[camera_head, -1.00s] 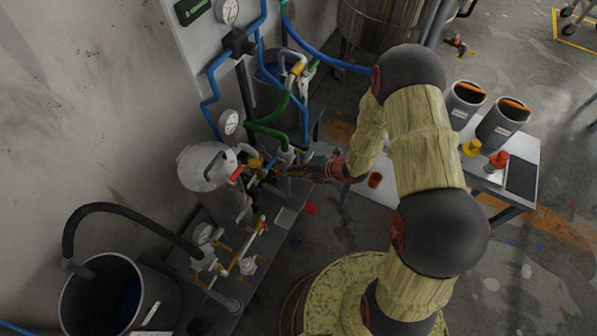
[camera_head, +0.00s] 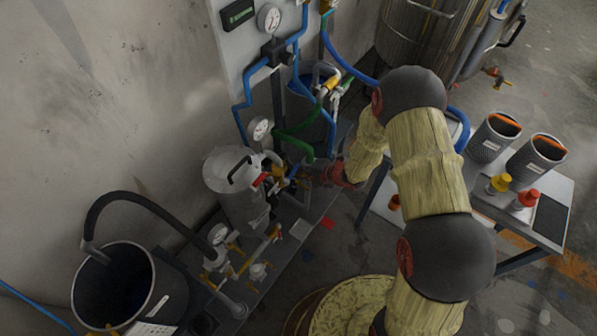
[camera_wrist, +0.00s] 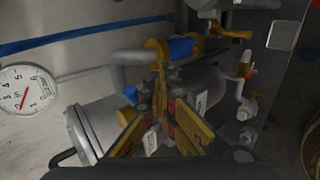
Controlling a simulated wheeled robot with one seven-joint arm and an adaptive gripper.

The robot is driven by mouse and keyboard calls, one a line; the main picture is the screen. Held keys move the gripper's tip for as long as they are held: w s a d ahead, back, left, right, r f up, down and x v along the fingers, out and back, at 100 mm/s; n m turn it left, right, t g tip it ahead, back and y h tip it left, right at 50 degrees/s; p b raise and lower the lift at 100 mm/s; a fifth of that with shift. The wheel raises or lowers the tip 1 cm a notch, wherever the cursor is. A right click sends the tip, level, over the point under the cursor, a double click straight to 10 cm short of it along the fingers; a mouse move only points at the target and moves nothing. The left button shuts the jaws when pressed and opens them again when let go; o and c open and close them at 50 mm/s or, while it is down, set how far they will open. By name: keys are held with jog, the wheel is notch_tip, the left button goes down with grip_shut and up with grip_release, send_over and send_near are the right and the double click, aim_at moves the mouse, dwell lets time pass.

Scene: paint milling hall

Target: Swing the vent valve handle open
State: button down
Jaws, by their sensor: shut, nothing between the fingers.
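My gripper (camera_wrist: 160,80) is shut, its yellow fingers together in the wrist view, with nothing seen between them. Its tips overlap the pipework beside a yellow valve body with a blue part (camera_wrist: 183,47); I cannot tell whether they touch. A smaller blue knob (camera_wrist: 131,95) shows left of the fingers. In the head view my gripper (camera_head: 302,178) is at the pipes right of the grey lidded vessel (camera_head: 237,192). A red handle (camera_head: 261,179) and a blue handle (camera_head: 293,171) show there. Which one is the vent valve handle is unclear.
Pressure gauges (camera_head: 260,129) and hoses line the panel behind. Yellow-handled valves (camera_head: 258,271) stand in front of the vessel. An open dark bucket (camera_head: 128,290) is at lower left. A table (camera_head: 550,190) with grey containers and small bottles stands at right.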

aim_at(298, 166)
jog(key=shift+w+d+r+p, duration=0.15)
jog(key=shift+r+p, duration=0.2)
jog(key=shift+r, duration=0.45)
jog(key=shift+r+p, duration=0.45)
jog(key=shift+r, duration=0.3)
jog(key=shift+s+r+p, duration=0.25)
jog(key=shift+r+p, duration=0.15)
jog(key=shift+r, duration=0.2)
jog(key=shift+a+r, duration=0.1)
jog(key=shift+a, duration=0.1)
